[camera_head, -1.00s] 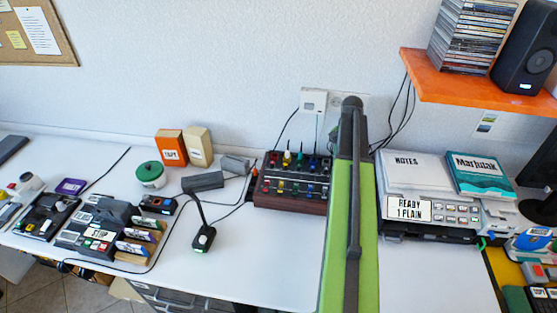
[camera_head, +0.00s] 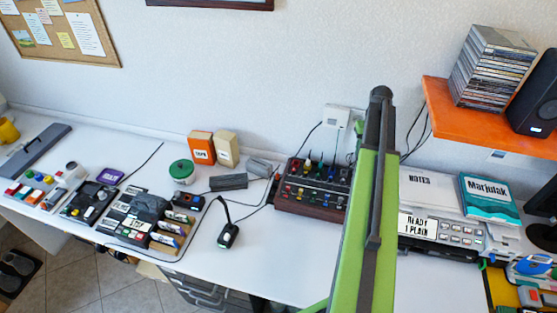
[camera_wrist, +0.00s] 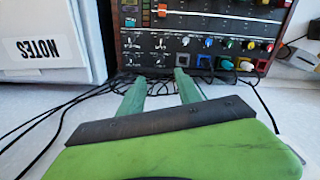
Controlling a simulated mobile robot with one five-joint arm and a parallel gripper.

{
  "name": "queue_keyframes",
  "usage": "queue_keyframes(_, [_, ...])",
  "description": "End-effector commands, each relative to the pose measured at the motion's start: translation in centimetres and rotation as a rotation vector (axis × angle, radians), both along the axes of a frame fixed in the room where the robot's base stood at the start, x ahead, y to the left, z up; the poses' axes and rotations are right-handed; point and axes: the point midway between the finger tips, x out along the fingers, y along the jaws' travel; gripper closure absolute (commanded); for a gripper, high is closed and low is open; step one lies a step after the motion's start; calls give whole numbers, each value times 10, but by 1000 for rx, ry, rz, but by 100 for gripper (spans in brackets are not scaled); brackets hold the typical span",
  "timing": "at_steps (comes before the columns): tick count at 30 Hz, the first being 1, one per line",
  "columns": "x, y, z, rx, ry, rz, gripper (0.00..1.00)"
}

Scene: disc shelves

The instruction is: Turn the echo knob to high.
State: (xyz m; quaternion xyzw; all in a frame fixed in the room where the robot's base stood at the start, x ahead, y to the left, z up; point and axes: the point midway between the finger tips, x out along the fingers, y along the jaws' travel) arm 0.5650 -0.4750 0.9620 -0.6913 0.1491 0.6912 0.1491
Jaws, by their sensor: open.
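The mixer (camera_head: 311,209) with coloured knobs stands against the back wall, just left of my raised green arm. In the wrist view its dark panel (camera_wrist: 140,62) fills the upper middle. A row of knobs runs across it, with a blue knob (camera_wrist: 208,42), a green knob (camera_wrist: 229,44) and a red knob (camera_wrist: 270,47). I cannot read which one is labelled echo. My gripper (camera_wrist: 156,80) is open and empty, its two green fingers pointing at the panel's lower edge, apart from the knobs. In the head view my gripper is hidden behind the arm.
Black cables (camera_wrist: 70,103) lie on the white desk before the mixer. A white box marked NOTES (camera_wrist: 40,45) stands close on the left in the wrist view. In the head view a desk microphone (camera_head: 228,236) stands left of the mixer, and an orange shelf (camera_head: 480,117) overhangs at right.

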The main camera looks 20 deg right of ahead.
Motion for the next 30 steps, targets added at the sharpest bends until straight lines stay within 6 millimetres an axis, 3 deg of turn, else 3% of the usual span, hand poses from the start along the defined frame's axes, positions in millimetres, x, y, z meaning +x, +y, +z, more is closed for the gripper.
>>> queue_keyframes(1, [0, 0, 24, 0, 0, 0, 60])
queue_keyframes(6, [0, 0, 62, 0, 0, 0, 60])
queue_keyframes(9, [8, 23, 43, 0, 0, 19, 60])
queue_keyframes(30, [49, 177, 14, 0, 0, 149, 60])
